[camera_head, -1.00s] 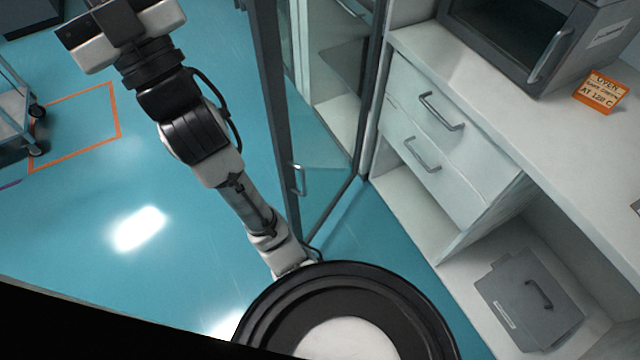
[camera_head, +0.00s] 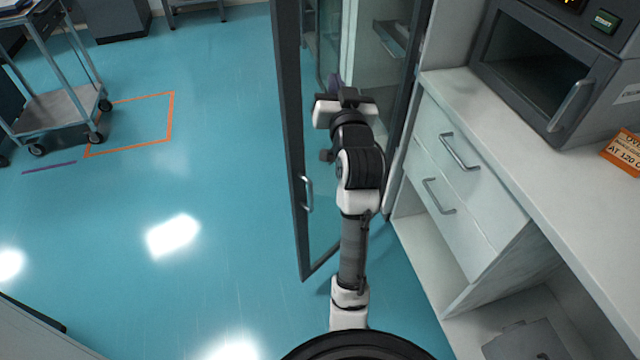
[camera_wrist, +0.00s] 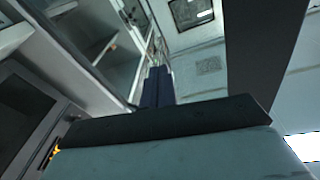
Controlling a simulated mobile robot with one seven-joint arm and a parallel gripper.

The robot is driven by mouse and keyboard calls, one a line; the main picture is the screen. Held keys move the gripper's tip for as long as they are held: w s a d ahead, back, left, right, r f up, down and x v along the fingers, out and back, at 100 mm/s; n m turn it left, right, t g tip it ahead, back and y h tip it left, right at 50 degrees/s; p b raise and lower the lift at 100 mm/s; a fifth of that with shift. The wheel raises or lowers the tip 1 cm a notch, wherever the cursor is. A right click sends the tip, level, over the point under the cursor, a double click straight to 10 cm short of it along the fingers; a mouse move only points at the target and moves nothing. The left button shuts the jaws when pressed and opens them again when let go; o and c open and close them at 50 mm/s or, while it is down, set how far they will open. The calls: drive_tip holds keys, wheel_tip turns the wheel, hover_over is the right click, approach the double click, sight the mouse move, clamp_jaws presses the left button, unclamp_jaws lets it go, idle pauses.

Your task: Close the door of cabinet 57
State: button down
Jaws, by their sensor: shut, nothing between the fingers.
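The cabinet door (camera_head: 293,150) is a tall glass panel in a dark grey frame. It stands open, out over the floor, with a metal handle (camera_head: 307,194) low on its free edge. Part of the cabinet's inside, with a shelf (camera_head: 392,38), shows behind it. I cannot read a number on it. My gripper (camera_head: 333,82) overlaps the glass, right of the door's free edge; contact cannot be told. In the wrist view its dark fingers (camera_wrist: 157,86) are together and empty. My arm hides part of the glass and lower frame.
A white drawer unit (camera_head: 455,185) with a worktop stands right of the door, bearing a grey oven (camera_head: 545,70) and an orange sign (camera_head: 625,150). A trolley (camera_head: 55,108) stands at left beside an orange floor outline (camera_head: 130,148). The blue floor left of the door is clear.

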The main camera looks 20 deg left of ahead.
drive_tip(key=s+d+f+m+g+y, duration=0.1)
drive_tip(key=d+f+m+g, duration=0.2)
drive_tip(key=f, duration=0.9)
drive_tip(key=s+d+f+m+g+y, duration=0.15)
drive_tip(key=f+g, duration=0.25)
drive_tip(key=f, duration=0.7)
drive_tip(key=s+d+f+m+g+y+b, duration=0.1)
drive_tip(key=s+d+f+m+g+y, duration=0.1)
drive_tip(key=s+d+f+m+y, duration=0.35)
drive_tip(key=n+p, duration=0.2)
drive_tip(key=p, duration=0.1)
hover_over(319, 193)
drive_tip(key=s+d, duration=0.1)
drive_tip(key=s, duration=0.3)
drive_tip(key=shift+s+d+f+h, duration=0.1)
drive_tip(key=shift+f+h, duration=0.05)
drive_tip(key=shift+f, duration=0.45)
drive_tip(key=shift+s+d+f+h, duration=0.1)
drive_tip(key=shift+f+h, duration=0.05)
drive_tip(key=shift+f, duration=0.45)
